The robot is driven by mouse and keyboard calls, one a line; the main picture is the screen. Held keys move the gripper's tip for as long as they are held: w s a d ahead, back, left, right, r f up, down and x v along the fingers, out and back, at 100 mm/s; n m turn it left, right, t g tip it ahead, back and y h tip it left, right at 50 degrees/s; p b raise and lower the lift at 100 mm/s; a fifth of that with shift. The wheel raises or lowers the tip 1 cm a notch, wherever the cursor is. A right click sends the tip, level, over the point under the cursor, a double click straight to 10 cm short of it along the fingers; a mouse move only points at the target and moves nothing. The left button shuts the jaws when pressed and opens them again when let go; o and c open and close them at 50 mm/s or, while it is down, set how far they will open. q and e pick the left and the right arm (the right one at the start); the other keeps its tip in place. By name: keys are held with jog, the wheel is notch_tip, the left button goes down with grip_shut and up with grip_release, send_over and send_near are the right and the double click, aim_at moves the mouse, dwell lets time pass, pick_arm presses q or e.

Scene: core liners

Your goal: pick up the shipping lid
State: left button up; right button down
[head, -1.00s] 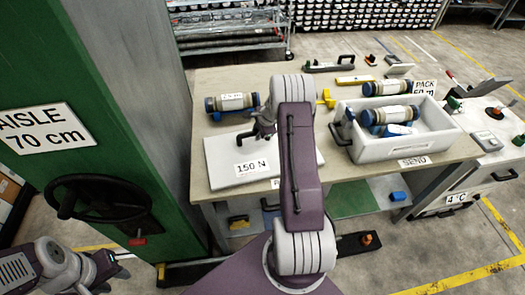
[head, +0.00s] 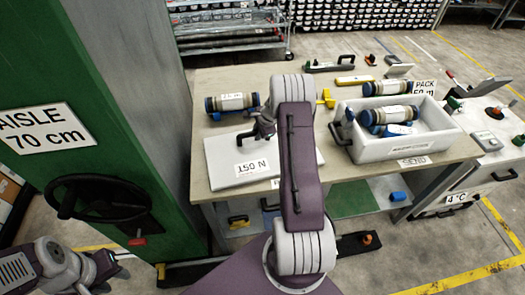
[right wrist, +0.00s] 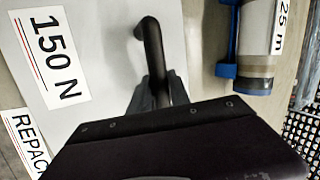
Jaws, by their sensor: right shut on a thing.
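The shipping lid (head: 222,158) is a flat white panel with a "150 N" label and a dark handle, at the left front of the workbench in the head view. It also shows in the right wrist view (right wrist: 95,105), with the curved black handle (right wrist: 151,40) standing up from it. My right gripper (head: 263,128) is shut on this handle; its fingers (right wrist: 160,92) show close around it. My arm hides the lid's right part. I cannot tell whether the lid touches the bench. My left gripper (head: 108,266) is low at the left, away from the bench; its jaw opening is unclear.
A core tube (head: 231,102) lies in a blue cradle behind the lid. A white crate (head: 395,149) with tubes stands to the right on the workbench (head: 200,192). A green column (head: 120,90) with a black handwheel (head: 105,200) stands close at left.

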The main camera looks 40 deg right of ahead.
notch_tip(320, 180, up, 10)
jog(key=shift+f, duration=0.1)
dwell(0.5)
